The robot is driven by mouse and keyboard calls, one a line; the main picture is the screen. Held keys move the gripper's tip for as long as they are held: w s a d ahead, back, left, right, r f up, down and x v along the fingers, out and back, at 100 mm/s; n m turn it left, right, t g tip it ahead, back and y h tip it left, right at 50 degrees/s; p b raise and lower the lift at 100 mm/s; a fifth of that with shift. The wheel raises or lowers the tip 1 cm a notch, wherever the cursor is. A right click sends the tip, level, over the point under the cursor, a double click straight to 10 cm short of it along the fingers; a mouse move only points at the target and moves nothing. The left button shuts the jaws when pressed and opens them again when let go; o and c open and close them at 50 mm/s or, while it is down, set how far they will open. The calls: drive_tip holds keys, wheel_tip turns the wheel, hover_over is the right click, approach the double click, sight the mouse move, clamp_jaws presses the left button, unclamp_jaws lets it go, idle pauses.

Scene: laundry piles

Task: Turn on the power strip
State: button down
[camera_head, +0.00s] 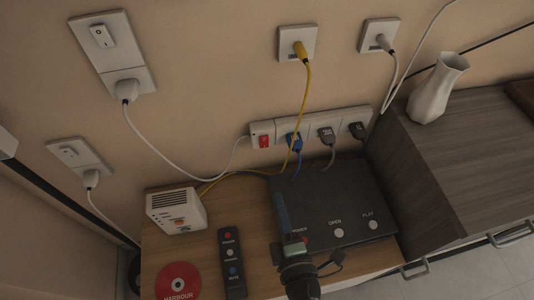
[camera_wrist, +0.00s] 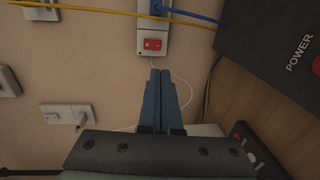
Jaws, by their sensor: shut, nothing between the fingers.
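The white power strip (camera_head: 313,128) is mounted low on the wall behind the desk, with a red rocker switch (camera_head: 264,141) at its left end. Several plugs fill its sockets. In the wrist view the strip (camera_wrist: 154,28) and its red switch (camera_wrist: 152,44) lie just beyond the fingertips. My gripper (camera_head: 279,198) is shut and empty, with its blue fingers over the black media box in the head view. In the wrist view my gripper (camera_wrist: 160,74) points at the strip, apart from the switch. Whether the switch is on is too small to tell.
The black box (camera_head: 345,195) with POWER, OPEN and PLAY buttons sits on the desk. A white device (camera_head: 177,211), a remote (camera_head: 232,262) and a red disc (camera_head: 178,282) lie left. Yellow, blue and white cables run near the strip. A vase (camera_head: 437,88) stands on the right cabinet.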

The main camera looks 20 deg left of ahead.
sight(264, 147)
drive_tip(key=shift+w, duration=0.15)
drive_tip(key=b+x, duration=0.3)
drive_tip(key=x, duration=1.1)
drive_tip(key=shift+r, duration=0.1)
drive_tip(key=shift+a, duration=0.15)
